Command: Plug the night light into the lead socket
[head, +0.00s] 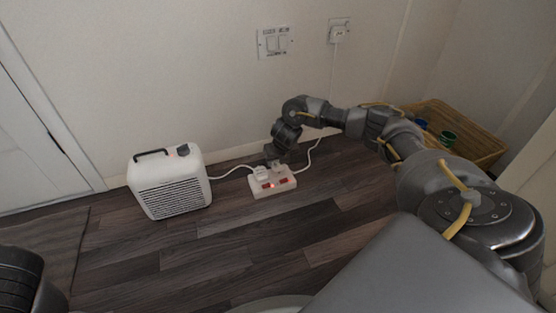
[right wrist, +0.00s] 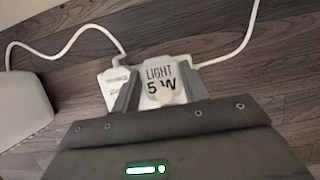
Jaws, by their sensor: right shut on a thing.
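The lead socket (head: 275,189) is a white block on the dark wood floor with two red switches; the left one glows. A white plug (head: 261,173) sits in its left outlet and also shows in the right wrist view (right wrist: 117,82). My right gripper (head: 273,158) is over the block's right half. In the right wrist view its fingers (right wrist: 158,85) are shut on the night light (right wrist: 158,75), a white body marked "LIGHT 5W". The light hides the outlet below, so I cannot tell whether its pins are in. My left gripper is not in view.
A white heater (head: 170,184) stands left of the block, its cord running to the plug. The lead's cable (head: 312,153) runs right to a wall plug (head: 337,34). A wicker basket (head: 465,130) stands at the back right. The floor in front is clear.

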